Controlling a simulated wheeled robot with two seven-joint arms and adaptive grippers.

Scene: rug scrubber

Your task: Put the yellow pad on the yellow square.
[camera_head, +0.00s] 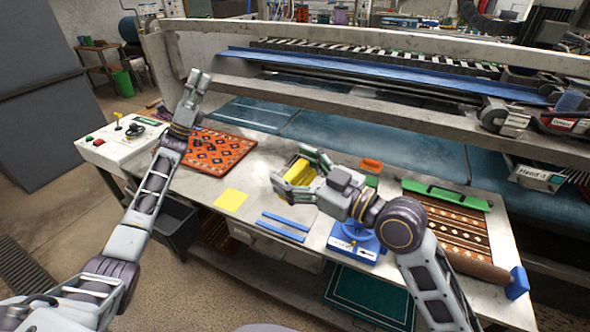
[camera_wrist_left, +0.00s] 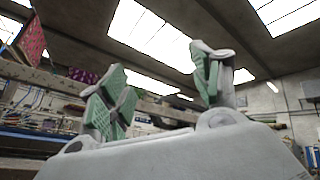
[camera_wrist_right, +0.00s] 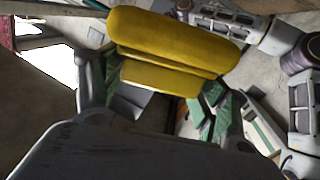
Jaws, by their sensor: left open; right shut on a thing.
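The yellow square (camera_head: 231,199) is a flat patch on the grey table, left of its middle, and nothing lies on it. The yellow pad (camera_head: 298,171) is in my right gripper (camera_head: 296,184), which is shut on it. In the right wrist view the pad (camera_wrist_right: 172,38) is a rounded yellow block with a thinner yellow part between the green-lined fingers. The pad is to the right of the square, seemingly above the table. My left gripper (camera_head: 195,84) is open, empty and raised, pointing up; its green-lined fingers also show apart in the left wrist view (camera_wrist_left: 160,92).
Blue strips (camera_head: 286,226) lie in front of the pad. A patterned orange rug (camera_head: 207,150) lies behind the square. A blue stand (camera_head: 355,241), an orange block (camera_head: 371,164) and a brown rug roll (camera_head: 465,262) are to the right. The scrubber's frame (camera_head: 330,102) runs behind the table.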

